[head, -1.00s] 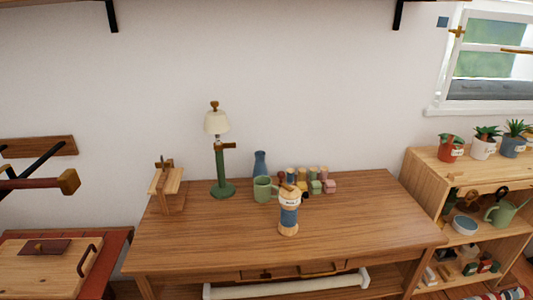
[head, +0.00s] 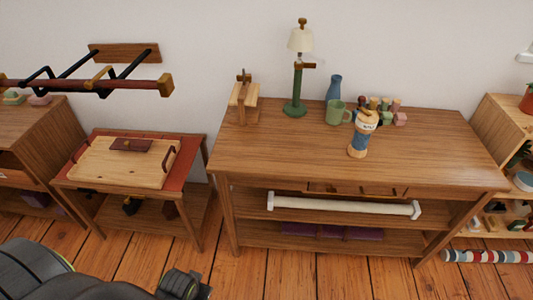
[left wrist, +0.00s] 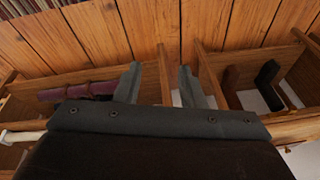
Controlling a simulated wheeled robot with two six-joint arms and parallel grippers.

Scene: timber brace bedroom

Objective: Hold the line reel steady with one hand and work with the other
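The line reel appears to be the pale wooden spool (head: 358,146) with a blue wound middle and a labelled top, upright on the wooden desk (head: 300,157) near its front edge. It is not seen in the left wrist view. My left gripper (left wrist: 160,85) shows in the left wrist view with its two grey fingers apart and nothing between them. Dark parts of my arm show at the bottom left of the head view, well away from the spool. My right gripper is not in view.
A green mug (head: 336,113), blue vase (head: 334,88), small coloured blocks (head: 400,118) and lamp (head: 296,85) stand behind the spool. A wooden stand (head: 243,98) is at the desk's left. A tray (head: 122,165) rests on a low table. The desk's left front is clear.

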